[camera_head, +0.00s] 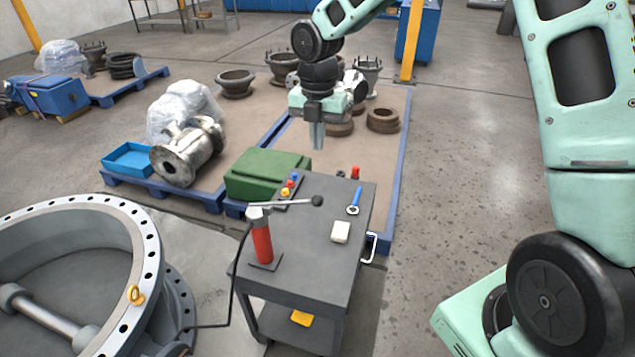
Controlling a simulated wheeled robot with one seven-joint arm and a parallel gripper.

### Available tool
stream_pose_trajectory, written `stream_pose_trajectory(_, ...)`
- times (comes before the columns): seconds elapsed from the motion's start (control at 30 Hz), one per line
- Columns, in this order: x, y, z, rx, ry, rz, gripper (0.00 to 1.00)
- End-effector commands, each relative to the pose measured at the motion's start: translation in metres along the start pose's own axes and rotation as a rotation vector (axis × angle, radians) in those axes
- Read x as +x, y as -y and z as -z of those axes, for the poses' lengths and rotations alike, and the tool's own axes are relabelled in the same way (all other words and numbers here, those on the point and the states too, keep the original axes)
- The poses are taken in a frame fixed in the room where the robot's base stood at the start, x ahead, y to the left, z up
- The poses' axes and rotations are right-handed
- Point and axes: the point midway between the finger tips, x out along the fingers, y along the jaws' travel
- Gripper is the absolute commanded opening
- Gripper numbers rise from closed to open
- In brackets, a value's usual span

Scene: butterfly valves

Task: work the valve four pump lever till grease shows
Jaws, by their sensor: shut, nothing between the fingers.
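The grease pump (262,240), with a red body, stands upright on a grey cart at the lower middle. Its lever (290,203) runs out to the right from the pump head and ends in a dark round knob (317,200). A black hose runs from the pump down to the large grey butterfly valve (124,225) at the left. No grease can be made out at this size. My gripper (317,146) points down, shut and empty, above and behind the cart. It is clear of the lever and its knob.
A green box (268,174) sits behind the cart. Blue-edged pallets with metal parts stand beyond.

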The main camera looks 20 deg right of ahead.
Motion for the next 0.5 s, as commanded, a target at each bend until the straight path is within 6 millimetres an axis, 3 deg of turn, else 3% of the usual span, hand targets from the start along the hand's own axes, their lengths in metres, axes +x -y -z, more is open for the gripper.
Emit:
stream_pose_trajectory(0.27, 0.003, 0.0, 0.001, 0.001, -0.002, 0.001, 0.0)
stream_pose_trajectory(0.5, 0.035, 0.0, 0.002, 0.0, -0.005, 0.003, 0.0)
